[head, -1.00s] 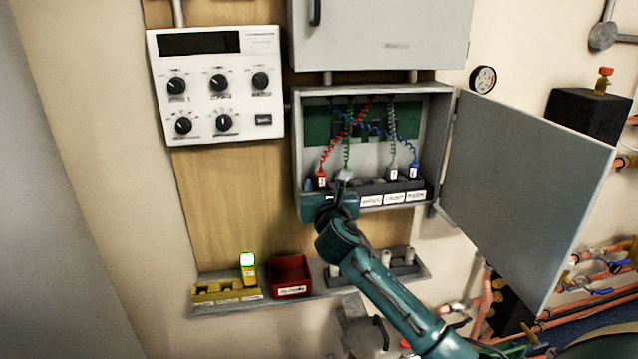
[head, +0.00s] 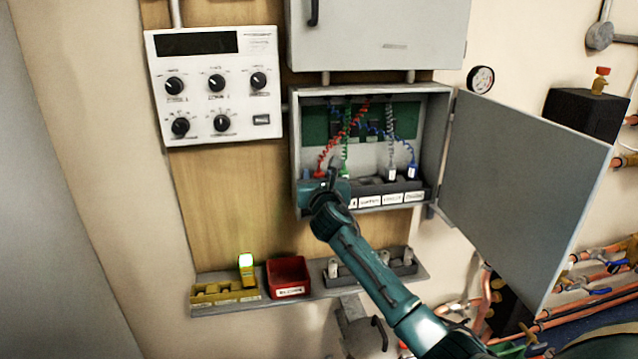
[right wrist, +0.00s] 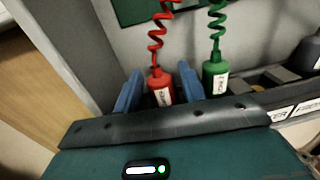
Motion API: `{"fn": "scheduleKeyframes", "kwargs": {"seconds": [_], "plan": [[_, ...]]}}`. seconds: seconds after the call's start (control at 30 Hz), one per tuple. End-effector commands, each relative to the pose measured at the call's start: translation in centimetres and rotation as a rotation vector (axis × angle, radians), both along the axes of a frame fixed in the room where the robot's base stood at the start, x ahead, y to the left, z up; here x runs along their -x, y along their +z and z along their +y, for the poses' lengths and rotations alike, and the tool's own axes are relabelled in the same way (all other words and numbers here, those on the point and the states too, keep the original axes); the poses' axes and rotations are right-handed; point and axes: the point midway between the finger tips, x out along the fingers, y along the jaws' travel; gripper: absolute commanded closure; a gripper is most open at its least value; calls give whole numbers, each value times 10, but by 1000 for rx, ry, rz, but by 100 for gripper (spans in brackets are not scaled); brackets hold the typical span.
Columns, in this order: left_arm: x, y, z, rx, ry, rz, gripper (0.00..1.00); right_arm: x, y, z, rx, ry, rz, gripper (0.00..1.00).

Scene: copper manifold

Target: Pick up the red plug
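The red plug (right wrist: 160,88) with its coiled red cord stands upright at the left end of the row in the open wall box. In the head view the red plug (head: 319,173) shows only in part beside my right gripper. In the right wrist view my right gripper (right wrist: 158,92) is open, with one blue finger on each side of the red plug. Narrow gaps show between the plug and the fingers. The lower end of the plug is hidden behind the gripper body. My left gripper is not in view.
The green plug (right wrist: 215,78) stands close to the right finger. A shelf below holds a red bin (head: 288,285).

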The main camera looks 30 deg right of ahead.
Motion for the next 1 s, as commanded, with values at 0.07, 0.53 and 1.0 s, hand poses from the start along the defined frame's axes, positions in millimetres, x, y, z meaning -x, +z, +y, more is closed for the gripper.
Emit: {"fn": "scheduleKeyframes", "kwargs": {"seconds": [0.07, 0.53, 1.0], "plan": [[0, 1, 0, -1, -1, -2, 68, 0, 0, 0, 0, 0, 0, 66], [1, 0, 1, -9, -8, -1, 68, 0, 0, 0, 0, -1, 0, 98], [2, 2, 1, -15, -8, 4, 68, 0, 28, -1, 3, -1, -3, 98]]}}
